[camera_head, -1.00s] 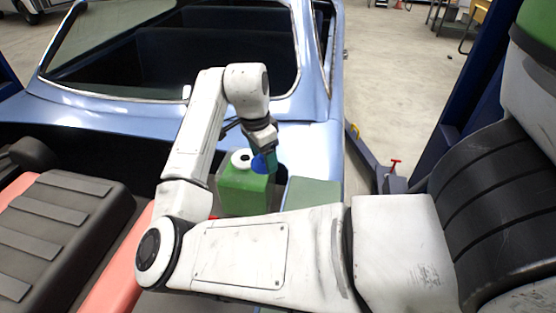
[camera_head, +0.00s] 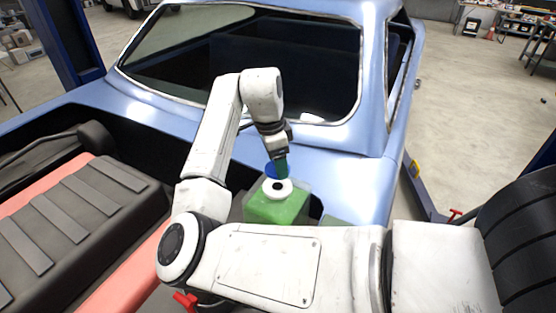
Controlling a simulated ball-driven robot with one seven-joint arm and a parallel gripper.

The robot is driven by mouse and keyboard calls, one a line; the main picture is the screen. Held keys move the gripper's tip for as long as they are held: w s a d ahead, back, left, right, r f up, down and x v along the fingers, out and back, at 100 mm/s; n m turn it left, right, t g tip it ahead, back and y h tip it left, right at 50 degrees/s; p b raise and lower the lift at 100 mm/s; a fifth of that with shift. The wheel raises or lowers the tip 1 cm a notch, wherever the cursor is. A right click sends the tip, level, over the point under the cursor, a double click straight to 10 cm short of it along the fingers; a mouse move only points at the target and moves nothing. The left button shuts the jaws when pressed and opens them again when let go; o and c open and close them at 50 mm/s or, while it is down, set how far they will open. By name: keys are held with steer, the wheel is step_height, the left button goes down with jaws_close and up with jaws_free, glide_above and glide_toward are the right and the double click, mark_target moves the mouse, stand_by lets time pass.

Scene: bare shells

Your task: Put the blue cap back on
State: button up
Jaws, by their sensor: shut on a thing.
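The blue cap (camera_head: 271,172) is in my gripper (camera_head: 277,168), which is shut on it. The cap is tilted and partly hidden by the gripper's fingers. A green container (camera_head: 276,210) stands in the open bay of the blue car, below my gripper. On its top is a white round neck (camera_head: 277,188) with a dark opening, uncovered. In the picture the cap is just above and behind the neck; I cannot tell how large the gap is. My forearm hides the lower part of the container.
The blue car body (camera_head: 345,185) surrounds the bay, with its window frame behind my arm. A dark ribbed engine cover (camera_head: 70,220) with a red part lies to the left. A blue lift post (camera_head: 65,40) stands at the far left, and open floor lies to the right.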

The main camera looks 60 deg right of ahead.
mark_target(278, 186)
step_height(278, 186, down, 4)
steer(key=shift+r+b, duration=0.25)
steer(key=shift+b, duration=1)
steer(key=shift+f+b, duration=0.4)
steer(key=shift+f, duration=0.45)
steer(key=shift+p, duration=0.4)
steer(key=shift+f, duration=0.15)
stand_by(1.1)
steer(key=o, duration=1.1)
steer(key=shift+o, duration=0.2)
steer(key=shift+r+p, duration=2.6)
steer(key=shift+r, duration=0.95)
